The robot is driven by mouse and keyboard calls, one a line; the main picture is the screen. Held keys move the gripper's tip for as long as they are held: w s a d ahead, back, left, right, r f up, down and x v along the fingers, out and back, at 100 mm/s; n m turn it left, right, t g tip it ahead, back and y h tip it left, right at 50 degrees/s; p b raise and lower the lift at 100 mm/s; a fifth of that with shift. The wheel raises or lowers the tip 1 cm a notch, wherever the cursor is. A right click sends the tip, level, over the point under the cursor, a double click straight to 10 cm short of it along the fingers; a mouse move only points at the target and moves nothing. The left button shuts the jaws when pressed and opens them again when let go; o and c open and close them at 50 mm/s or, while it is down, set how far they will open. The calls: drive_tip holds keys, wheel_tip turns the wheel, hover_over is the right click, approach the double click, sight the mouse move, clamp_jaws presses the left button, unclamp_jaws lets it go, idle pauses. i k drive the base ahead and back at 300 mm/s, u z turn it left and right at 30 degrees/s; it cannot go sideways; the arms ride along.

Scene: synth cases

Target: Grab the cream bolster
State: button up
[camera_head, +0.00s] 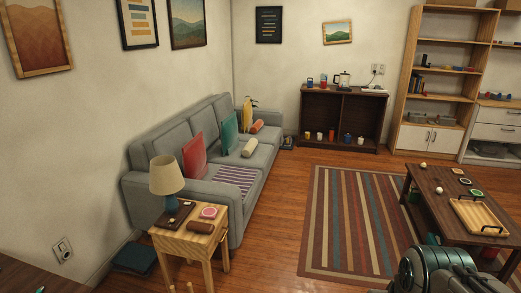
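The cream bolster (250,147) is a short pale roll lying on the seat of the grey sofa (175,142). It lies toward the sofa's far end, near the front of the seat. A green cushion (229,133) leans on the backrest just left of it. An orange bolster (257,126) lies farther back on the same seat. Part of my arm shows at the bottom right, far from the sofa. I cannot make out my gripper's fingers in this view.
A side table (190,241) with a lamp (167,175) stands at the sofa's near end. A striped rug (345,225) lies right of the sofa, with a low wooden table (440,190) beyond it. Bare floor (278,222) runs between sofa and rug.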

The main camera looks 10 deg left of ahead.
sight(251, 145)
drive_tip(key=z, duration=0.25)
drive_tip(key=i, duration=3.65)
drive_tip(key=u, duration=0.25)
drive_tip(key=i, duration=1.55)
drive_tip(key=u, duration=1.15)
drive_tip(key=i, duration=1.85)
drive_tip(key=u, duration=0.65)
